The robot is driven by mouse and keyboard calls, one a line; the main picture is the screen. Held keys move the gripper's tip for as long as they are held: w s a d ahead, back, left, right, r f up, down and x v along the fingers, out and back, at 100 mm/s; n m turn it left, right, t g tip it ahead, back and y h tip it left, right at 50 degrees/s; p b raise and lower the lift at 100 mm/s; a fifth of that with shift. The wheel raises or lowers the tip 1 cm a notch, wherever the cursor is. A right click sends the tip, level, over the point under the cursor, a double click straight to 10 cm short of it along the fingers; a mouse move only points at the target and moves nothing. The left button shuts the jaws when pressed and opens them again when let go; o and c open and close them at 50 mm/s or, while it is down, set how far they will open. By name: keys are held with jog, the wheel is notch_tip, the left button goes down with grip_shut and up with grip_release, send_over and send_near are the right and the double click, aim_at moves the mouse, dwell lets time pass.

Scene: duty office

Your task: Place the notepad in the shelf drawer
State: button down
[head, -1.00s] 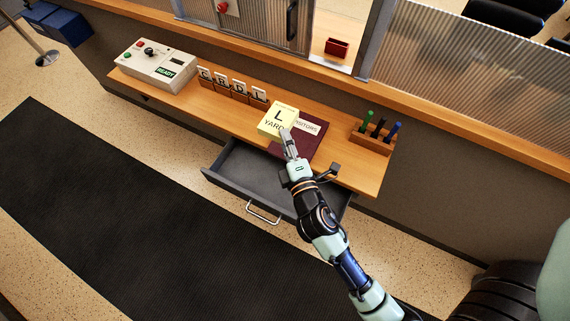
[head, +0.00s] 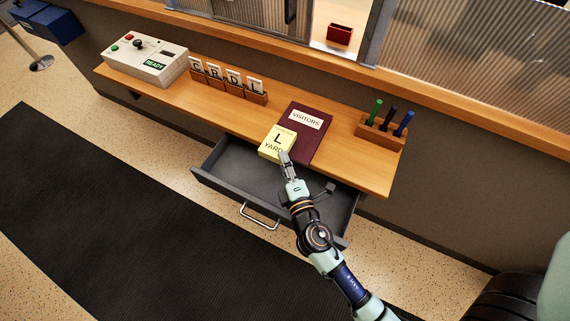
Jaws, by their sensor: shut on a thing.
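The yellow notepad (head: 273,141), marked "L YARD", is held by my gripper (head: 284,158) at its near right edge. The gripper is shut on it; the fingertips are partly hidden. The notepad is at the shelf's front edge, overlapping the left side of the maroon visitors book in view. I cannot tell its exact height. The grey shelf drawer (head: 222,170) is pulled open below the shelf, and the part that shows is empty. My arm crosses over its right part and hides some of it.
The maroon visitors book (head: 315,124) lies on the wooden shelf (head: 350,170). A pen holder (head: 381,137) with pens stands to the right. Lettered tags in a rack (head: 232,88) and a control box (head: 146,62) reading READY are to the left. The drawer handle (head: 259,218) sticks out in front.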

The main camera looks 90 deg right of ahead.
jog(key=shift+f+b, duration=0.25)
jog(key=shift+b, duration=0.1)
jog(key=c, duration=0.8)
grip_release()
jog(key=shift+c, duration=0.2)
jog(key=b+v, duration=0.2)
jog(key=v, duration=1)
jog(key=shift+r, duration=0.3)
